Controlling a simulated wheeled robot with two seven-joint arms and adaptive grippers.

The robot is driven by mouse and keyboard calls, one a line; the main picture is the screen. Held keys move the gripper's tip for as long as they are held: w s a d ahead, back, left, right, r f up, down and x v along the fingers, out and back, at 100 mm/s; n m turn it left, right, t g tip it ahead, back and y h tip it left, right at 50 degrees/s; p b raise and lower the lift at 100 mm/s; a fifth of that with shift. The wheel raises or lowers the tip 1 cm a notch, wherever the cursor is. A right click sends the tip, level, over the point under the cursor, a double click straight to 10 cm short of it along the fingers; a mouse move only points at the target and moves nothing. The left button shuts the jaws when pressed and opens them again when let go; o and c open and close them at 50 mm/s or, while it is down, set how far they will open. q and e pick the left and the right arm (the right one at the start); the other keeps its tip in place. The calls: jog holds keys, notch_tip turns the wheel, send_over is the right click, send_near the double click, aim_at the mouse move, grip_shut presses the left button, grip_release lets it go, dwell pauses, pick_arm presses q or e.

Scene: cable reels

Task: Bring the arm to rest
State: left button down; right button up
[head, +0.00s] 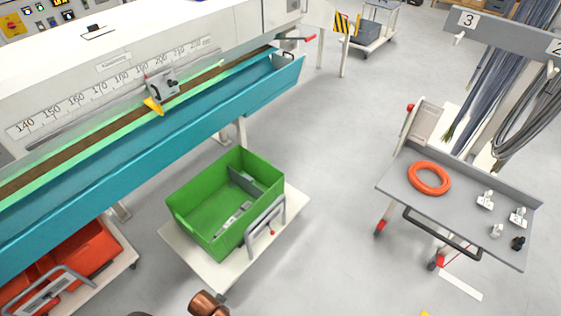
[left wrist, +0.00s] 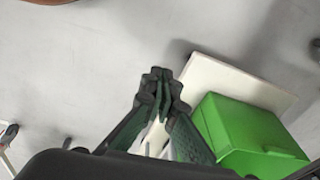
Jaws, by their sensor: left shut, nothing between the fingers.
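My left gripper (left wrist: 160,84) shows in the left wrist view with its two dark fingertips together and nothing between them. It appears above the grey floor, beside a white platform and a green crate (left wrist: 234,122). In the head view no gripper can be made out, and my right gripper is in neither view. The head view shows the green crate (head: 178,206) on a white platform (head: 292,208), with a few grey items inside.
A long teal trough (head: 215,111) runs along the machine at left, with red bins (head: 80,252) below. A grey cart (head: 400,180) at right bears an orange ring (head: 429,178) and small fittings. A copper-coloured object (head: 208,303) shows at the bottom edge. The middle floor is clear.

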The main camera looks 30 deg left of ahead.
pick_arm(q)
notch_tip(320, 180, down, 9)
jog(key=s+p, duration=0.3)
jog(key=s+f+p, duration=0.2)
jog(key=s+f, duration=0.5)
jog(key=s, duration=0.3)
jog(key=s+d+f+m+g+p, duration=0.1)
jog(key=s+f+p, duration=0.2)
jog(key=s+f, duration=0.4)
jog(key=s, duration=0.3)
jog(key=shift+f, duration=0.25)
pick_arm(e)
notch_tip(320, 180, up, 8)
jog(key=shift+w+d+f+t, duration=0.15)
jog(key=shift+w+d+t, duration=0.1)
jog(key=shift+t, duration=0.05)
